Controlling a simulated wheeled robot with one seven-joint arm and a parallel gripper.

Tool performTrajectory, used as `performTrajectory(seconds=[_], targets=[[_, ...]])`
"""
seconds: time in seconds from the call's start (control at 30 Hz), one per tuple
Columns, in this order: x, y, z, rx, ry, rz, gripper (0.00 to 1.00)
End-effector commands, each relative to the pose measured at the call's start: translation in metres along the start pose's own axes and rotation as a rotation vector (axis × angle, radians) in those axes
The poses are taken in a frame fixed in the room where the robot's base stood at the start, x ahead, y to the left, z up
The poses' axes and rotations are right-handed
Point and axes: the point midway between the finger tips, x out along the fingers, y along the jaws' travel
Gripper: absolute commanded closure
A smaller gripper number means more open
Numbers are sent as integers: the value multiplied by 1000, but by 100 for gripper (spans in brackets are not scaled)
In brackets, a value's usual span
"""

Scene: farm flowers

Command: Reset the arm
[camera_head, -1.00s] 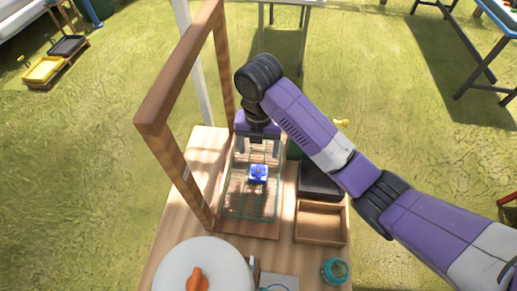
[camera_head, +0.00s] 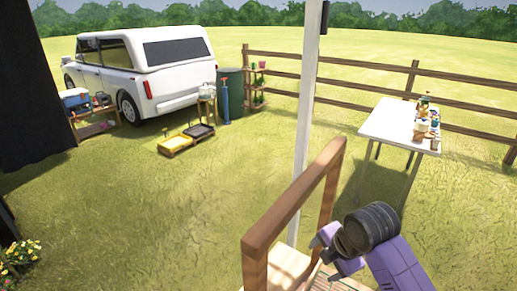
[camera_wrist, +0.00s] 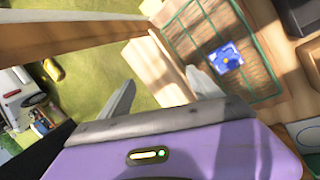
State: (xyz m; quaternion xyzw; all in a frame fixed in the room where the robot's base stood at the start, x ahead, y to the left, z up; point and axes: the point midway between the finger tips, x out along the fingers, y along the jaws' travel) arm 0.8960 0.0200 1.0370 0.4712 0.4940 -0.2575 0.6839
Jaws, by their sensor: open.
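My gripper (camera_wrist: 160,98) shows in the wrist view with its two grey fingers spread apart and nothing between them. It is above the wooden table, beside a wooden frame post. In the head view only the purple wrist and upper arm (camera_head: 375,245) show at the bottom right; the fingers are out of sight there.
The wooden frame (camera_head: 295,205) stands close to my arm. A white table (camera_head: 385,125) with several small items is farther right. A white car (camera_head: 150,65), yellow and black trays (camera_head: 175,144) and a fence are behind. Open grass lies left of the frame.

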Motion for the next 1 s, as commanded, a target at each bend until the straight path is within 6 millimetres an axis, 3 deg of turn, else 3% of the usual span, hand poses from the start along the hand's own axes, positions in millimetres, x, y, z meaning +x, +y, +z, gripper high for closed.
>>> performTrajectory(seconds=[0.1, 0.2, 0.3, 0.43, 0.67, 1.0], targets=[[-4, 37, -13, 240, 27, 226, 26], [-13, 61, -28, 469, 94, 420, 26], [-25, 74, -41, 699, 186, 596, 26], [-43, 70, -54, 974, 314, 780, 26], [-70, 21, -66, 1368, 505, 1017, 26], [-104, -104, -84, 1726, 660, 1233, 26]])
